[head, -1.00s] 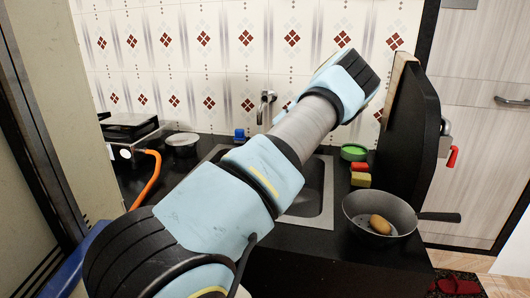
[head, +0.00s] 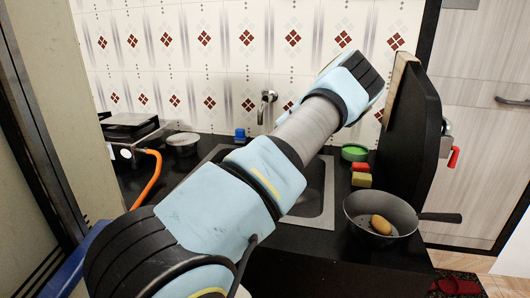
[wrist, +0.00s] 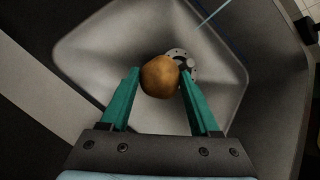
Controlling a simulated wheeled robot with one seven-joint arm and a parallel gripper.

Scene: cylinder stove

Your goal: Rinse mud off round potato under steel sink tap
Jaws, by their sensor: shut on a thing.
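In the wrist view my gripper (wrist: 159,74) has two teal fingers shut on a round brown potato (wrist: 160,77). The potato is at the fingertips, over the grey sink basin (wrist: 90,48), with the round drain partly hidden behind it. In the head view my arm crosses the steel sink (head: 318,205) and hides part of it; my gripper and the held potato are not visible there. The steel tap (head: 267,100) is on the tiled wall behind the sink. A thin bluish streak (wrist: 213,14) shows near the basin's top edge; I cannot tell whether it is water.
A grey pan (head: 360,210) holding another potato (head: 381,224) stands right of the sink. A green bowl (head: 354,152), sponges (head: 361,180) and a tall black board (head: 412,135) are nearby. A stove (head: 130,128) with an orange hose and a pot (head: 182,143) stand left.

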